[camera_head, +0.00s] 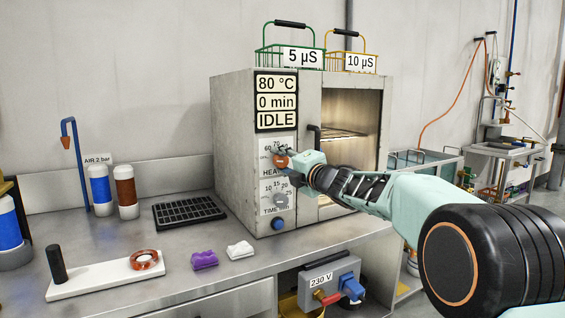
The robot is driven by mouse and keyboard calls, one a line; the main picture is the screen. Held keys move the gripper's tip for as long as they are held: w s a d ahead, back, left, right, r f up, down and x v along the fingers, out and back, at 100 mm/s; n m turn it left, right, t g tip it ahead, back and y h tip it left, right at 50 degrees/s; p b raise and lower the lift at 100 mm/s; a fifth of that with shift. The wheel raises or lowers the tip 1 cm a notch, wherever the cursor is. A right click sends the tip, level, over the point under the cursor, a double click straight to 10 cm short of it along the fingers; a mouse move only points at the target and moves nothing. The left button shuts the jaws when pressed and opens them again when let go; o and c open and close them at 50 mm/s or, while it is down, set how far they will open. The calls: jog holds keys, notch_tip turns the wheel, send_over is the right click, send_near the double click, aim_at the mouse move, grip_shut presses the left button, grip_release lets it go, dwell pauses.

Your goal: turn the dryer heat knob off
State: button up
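The dryer (232,130) is a grey metal box on the bench, with a display panel (277,103) reading 80 °C, 0 min and IDLE. Its orange-red heat knob (281,162) is on the front panel, above the word HEAT. My arm reaches in from the right, and my gripper (284,154) is at the heat knob. The dark fingers overlap the knob and its dial, so the knob's pointer is partly hidden. I cannot tell whether the fingers touch or grip it. The grey timer knob (281,199) sits below, with a blue button (278,224) under it.
The dryer's lit chamber (350,110) is right of the panel, behind a dark handle (314,138). Green (289,57) and yellow (347,62) baskets stand on top. A black grid tray (189,212), purple cloth (204,260) and white cloth (240,250) lie on the bench.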

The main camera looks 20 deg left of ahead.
jog(key=shift+o, duration=1.1)
jog(key=v, duration=1.2)
